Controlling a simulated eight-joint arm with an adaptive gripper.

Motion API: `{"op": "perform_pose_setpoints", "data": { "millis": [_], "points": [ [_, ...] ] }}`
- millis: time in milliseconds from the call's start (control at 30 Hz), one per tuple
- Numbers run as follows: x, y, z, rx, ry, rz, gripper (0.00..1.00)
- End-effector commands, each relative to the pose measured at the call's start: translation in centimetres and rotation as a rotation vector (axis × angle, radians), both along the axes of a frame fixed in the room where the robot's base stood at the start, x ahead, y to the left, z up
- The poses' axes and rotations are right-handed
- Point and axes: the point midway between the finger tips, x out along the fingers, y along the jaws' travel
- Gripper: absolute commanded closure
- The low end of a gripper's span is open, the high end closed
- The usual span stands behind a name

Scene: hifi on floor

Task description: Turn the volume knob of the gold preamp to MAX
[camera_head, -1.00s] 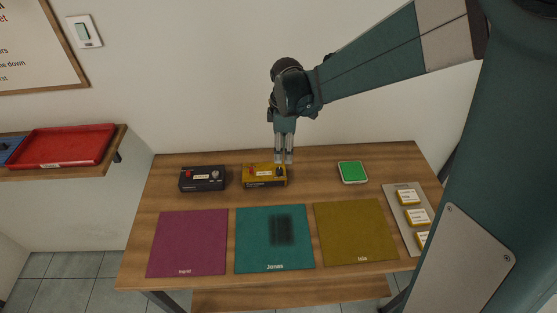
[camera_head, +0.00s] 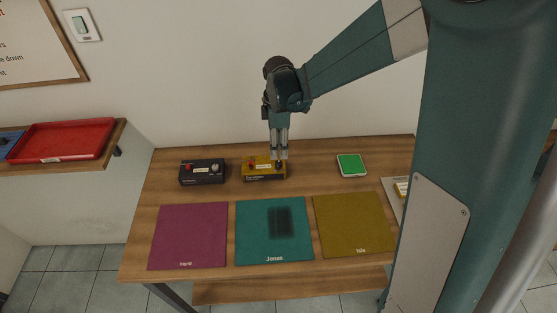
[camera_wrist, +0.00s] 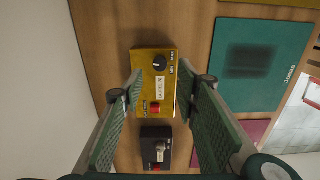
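The gold preamp (camera_head: 262,174) stands on the wooden table, just right of a black unit. In the wrist view the preamp (camera_wrist: 153,97) shows a red button (camera_wrist: 154,108), a white label and a black volume knob (camera_wrist: 159,64) with small markings beside it, too small to read. My gripper (camera_head: 279,158) points down over the right part of the preamp, close to the knob. I cannot tell the knob's exact setting.
The black unit (camera_head: 202,172) stands close to the preamp. A green-topped square (camera_head: 351,165) lies to the right. Magenta (camera_head: 188,235), teal (camera_head: 250,240) and olive (camera_head: 350,225) mats lie in front. The wall is close behind. A red tray (camera_head: 62,139) sits on the left shelf.

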Motion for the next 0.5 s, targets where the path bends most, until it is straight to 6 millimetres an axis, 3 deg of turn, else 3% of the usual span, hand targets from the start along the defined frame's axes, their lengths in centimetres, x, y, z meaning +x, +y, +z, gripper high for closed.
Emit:
{"op": "perform_pose_setpoints", "data": {
  "millis": [500],
  "points": [
    [0.0, 0.0, -5.1, 0.0, 0.0, 0.0, 0.69]
  ]
}}
